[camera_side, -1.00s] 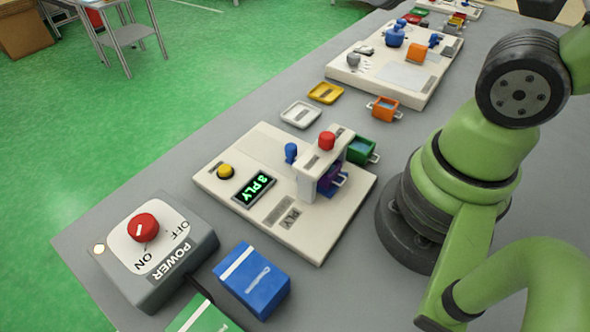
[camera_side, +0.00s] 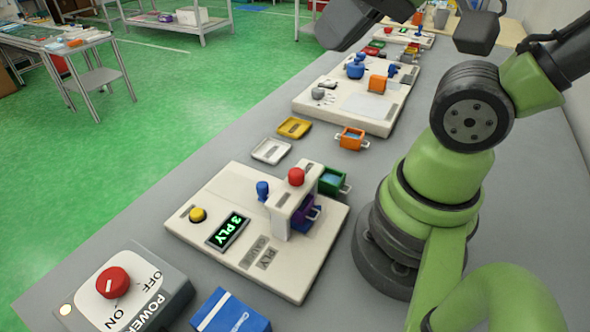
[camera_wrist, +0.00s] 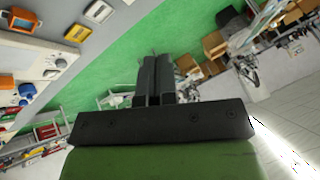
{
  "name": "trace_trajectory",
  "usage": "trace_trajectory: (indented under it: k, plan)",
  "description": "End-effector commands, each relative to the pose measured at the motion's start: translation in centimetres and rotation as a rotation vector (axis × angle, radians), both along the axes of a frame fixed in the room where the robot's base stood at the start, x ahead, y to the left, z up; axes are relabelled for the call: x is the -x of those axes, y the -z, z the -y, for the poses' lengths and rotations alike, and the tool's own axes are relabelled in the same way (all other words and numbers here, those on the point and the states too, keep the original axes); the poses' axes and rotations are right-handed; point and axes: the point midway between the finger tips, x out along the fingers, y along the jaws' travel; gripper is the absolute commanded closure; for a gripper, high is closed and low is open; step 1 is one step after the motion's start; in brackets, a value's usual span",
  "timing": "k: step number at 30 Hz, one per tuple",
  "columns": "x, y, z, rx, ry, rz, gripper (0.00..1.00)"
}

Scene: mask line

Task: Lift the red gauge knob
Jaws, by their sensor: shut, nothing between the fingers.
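The red gauge knob (camera_side: 296,176) sits on top of the white upright gauge housing (camera_side: 278,220) on the cream ply panel (camera_side: 210,200) in the side view. A blue lever (camera_side: 262,191) stands just left of it. The panel's green display (camera_side: 228,231) reads "3 PLY". My gripper (camera_wrist: 154,62) is shut and empty in the wrist view, its two dark fingers side by side. It points out over the green floor, away from the red gauge knob. In the side view, dark parts of my arm's end show at the top edge, far above the panel; the fingertips cannot be made out.
A power box (camera_side: 128,282) with a red dial stands front left, beside a blue box (camera_side: 230,314). A green bin (camera_side: 331,181) and a purple bin (camera_side: 304,212) are at the gauge. An orange bin (camera_side: 351,138) and white and yellow trays lie behind. Bare grey bench lies between.

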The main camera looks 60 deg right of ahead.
Motion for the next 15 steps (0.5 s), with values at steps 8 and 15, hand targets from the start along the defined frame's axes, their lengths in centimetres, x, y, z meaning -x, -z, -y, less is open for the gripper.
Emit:
trace_trajectory:
  k: [8, 15]
  plan:
    - [0.0, 0.0, 0.0, 0.0, 0.0, 0.0, 0.91]
    - [-1.6, 1.0, 0.3, -0.023, 0.042, -0.157, 0.49]
